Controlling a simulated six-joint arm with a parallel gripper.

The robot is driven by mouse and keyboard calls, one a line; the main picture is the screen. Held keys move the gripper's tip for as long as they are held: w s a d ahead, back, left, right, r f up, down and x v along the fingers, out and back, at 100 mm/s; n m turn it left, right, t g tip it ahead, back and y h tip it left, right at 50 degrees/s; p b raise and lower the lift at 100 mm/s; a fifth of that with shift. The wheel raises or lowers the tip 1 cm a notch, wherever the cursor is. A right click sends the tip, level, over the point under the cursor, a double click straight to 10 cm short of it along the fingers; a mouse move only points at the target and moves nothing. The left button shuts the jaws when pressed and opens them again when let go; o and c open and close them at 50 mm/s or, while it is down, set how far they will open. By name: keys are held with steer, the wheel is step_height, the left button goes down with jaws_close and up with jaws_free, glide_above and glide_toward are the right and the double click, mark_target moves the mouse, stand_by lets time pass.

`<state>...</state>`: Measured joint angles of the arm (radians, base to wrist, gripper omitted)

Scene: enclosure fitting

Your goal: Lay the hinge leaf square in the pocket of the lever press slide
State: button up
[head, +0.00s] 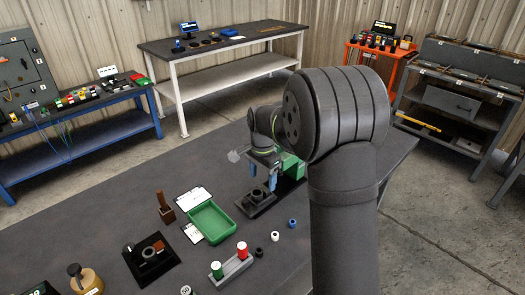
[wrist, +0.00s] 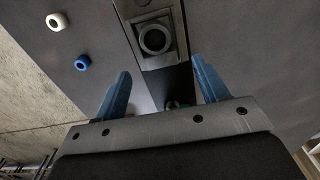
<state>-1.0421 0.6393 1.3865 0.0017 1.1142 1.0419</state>
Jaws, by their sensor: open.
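The lever press (head: 291,170) is green with a dark base and stands on the grey bench, partly hidden behind my arm. A dark block with a round opening, apparently its slide (head: 257,196), sits on the near part of the base. It also shows in the wrist view (wrist: 154,39), just beyond my fingertips. My gripper (head: 263,176) has blue fingers pointing down above the press base. In the wrist view my gripper (wrist: 161,66) is open, with nothing seen between the fingers. I cannot make out the hinge leaf in either view.
A green tray (head: 190,221) and papers (head: 193,198) lie left of the press. A blue ring (head: 292,223), a white ring (head: 275,236) and a grey rack (head: 232,271) with red and green-topped cylinders stand nearer. A black fixture (head: 151,262) is at front left.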

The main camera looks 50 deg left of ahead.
mark_target(262, 189)
step_height(262, 189, up, 13)
steer(key=shift+r, duration=0.15)
stand_by(0.7)
step_height(262, 189, down, 17)
steer(key=shift+f, duration=0.2)
steer(key=shift+r, duration=0.1)
stand_by(0.5)
